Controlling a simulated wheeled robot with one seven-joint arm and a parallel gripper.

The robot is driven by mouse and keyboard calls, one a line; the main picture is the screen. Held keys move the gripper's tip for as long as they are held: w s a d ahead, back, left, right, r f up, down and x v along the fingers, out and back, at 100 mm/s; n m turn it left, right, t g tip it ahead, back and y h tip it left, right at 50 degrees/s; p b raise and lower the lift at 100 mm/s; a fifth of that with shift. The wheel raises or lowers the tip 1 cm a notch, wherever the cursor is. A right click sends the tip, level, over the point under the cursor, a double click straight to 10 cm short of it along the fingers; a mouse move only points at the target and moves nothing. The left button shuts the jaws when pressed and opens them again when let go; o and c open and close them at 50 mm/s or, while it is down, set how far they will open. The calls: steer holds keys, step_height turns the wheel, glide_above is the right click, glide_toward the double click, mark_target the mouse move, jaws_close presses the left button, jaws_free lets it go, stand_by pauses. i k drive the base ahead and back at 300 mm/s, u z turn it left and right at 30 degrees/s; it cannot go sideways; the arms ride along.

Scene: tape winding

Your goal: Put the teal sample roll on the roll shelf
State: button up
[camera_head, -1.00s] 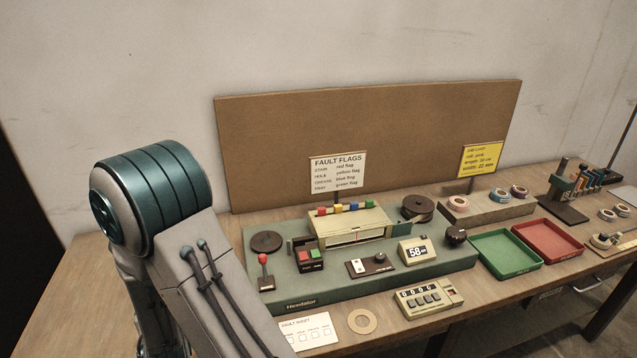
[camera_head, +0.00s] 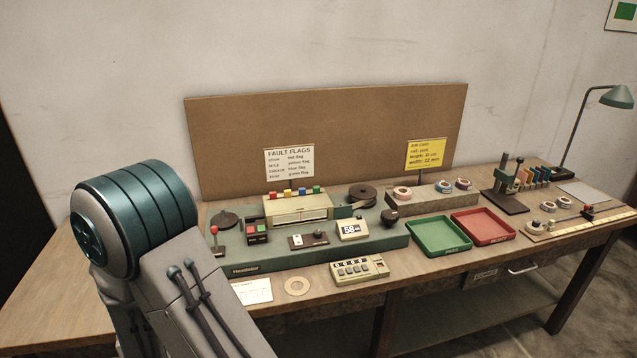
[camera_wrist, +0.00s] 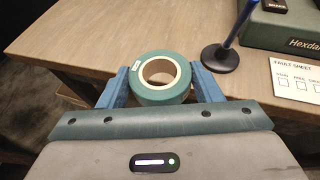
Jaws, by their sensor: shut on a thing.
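The teal sample roll (camera_wrist: 148,97) shows in the wrist view, with a cream core and a small white label. My gripper (camera_wrist: 161,76) is shut on it, one blue finger on each side. In the head view the gripper and the roll are not visible; only my upper arm shows at left. What looks like the roll shelf (camera_head: 428,206) is a low block at the back of the bench, right of centre.
A black round base with a blue rod (camera_wrist: 220,57) stands just beyond the roll. A yellow card (camera_head: 426,153) stands behind the shelf.

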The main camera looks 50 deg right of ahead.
mark_target(423, 192)
steer(key=u, duration=1.95)
steer(key=k, duration=2.8)
steer(key=z, duration=2.6)
steer(key=i, duration=0.5)
steer(key=u, duration=0.1)
